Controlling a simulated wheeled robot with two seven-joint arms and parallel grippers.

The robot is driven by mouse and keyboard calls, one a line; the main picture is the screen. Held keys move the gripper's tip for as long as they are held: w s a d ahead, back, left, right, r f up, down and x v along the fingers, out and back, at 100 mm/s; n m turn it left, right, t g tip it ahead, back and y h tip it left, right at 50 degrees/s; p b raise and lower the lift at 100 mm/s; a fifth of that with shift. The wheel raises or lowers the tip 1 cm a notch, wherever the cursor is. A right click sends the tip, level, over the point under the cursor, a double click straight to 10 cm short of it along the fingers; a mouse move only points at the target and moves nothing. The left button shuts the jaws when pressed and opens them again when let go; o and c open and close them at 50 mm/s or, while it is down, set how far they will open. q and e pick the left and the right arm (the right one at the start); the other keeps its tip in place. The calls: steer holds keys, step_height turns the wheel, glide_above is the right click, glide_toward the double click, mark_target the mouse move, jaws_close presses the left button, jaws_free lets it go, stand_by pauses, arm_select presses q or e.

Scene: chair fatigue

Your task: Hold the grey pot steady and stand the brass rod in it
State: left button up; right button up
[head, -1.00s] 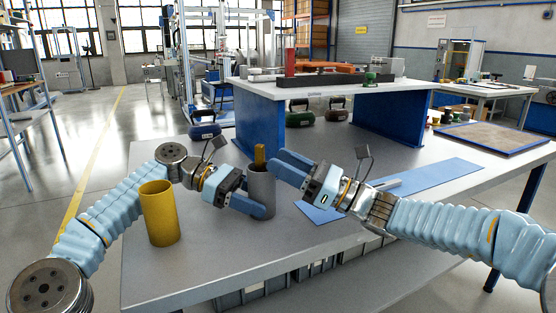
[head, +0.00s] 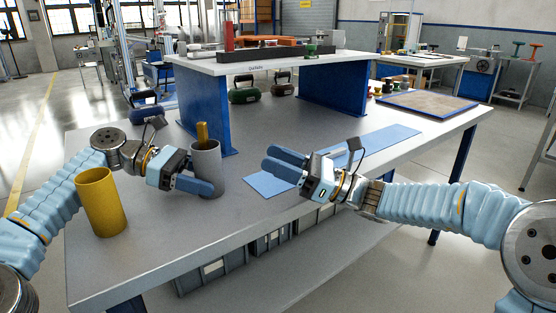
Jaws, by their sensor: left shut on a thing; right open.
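The grey pot (head: 207,158) stands upright on the grey table, left of the middle in the head view. The brass rod (head: 202,132) is in it, and its upper end sticks up above the rim. The rod's lower part is hidden inside the pot. My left gripper (head: 207,186) is shut on the pot low down, with a blue finger across its front.
A yellow cylinder (head: 102,203) stands near the left table edge, close to my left arm. A blue mat (head: 375,145) lies to the right. A white shelf on blue supports (head: 205,105) stands behind the pot. A framed brown board (head: 430,102) lies at the far right.

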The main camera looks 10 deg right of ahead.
stand_by(0.3)
arm_select(q)
steer(key=o, duration=0.9)
